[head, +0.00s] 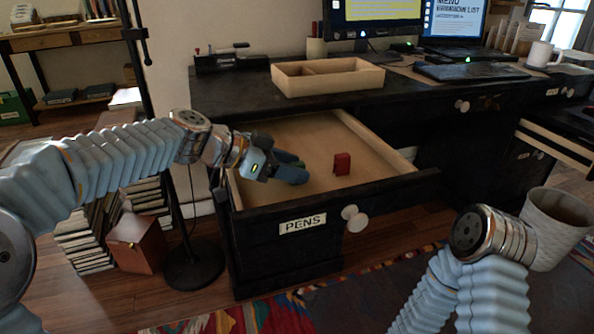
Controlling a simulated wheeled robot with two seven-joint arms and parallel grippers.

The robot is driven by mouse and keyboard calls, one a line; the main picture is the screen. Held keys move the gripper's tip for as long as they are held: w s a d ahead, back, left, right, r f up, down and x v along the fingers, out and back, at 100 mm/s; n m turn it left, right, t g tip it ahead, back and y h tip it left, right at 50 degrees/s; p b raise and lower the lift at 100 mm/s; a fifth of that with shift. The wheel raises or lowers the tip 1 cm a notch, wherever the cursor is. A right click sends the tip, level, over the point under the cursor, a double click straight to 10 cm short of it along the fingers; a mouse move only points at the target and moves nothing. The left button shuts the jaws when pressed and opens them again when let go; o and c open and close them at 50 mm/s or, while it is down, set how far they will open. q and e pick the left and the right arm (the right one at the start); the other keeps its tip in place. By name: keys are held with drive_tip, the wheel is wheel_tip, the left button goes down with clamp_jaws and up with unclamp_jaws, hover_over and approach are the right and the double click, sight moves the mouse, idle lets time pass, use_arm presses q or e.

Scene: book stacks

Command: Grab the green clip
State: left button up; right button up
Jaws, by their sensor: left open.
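My left gripper (296,168) reaches from the left into the open drawer (315,138) labelled PENS. Its fingers point right and are low over the drawer's left part, apart from each other. A small dark green patch (286,156) shows at the fingers. I cannot tell whether it is the green clip or part of the gripper, nor whether it touches the fingers. No other green clip is clear in the drawer. My right arm shows at the lower right, but its gripper is not visible.
A small red block-like thing (341,163) stands in the drawer, right of my left gripper. The drawer's walls surround the gripper. A wooden tray (327,78) sits on the dark desk behind. A pale bin (557,222) is at the right.

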use_arm(q)
clamp_jaws()
idle(0.3)
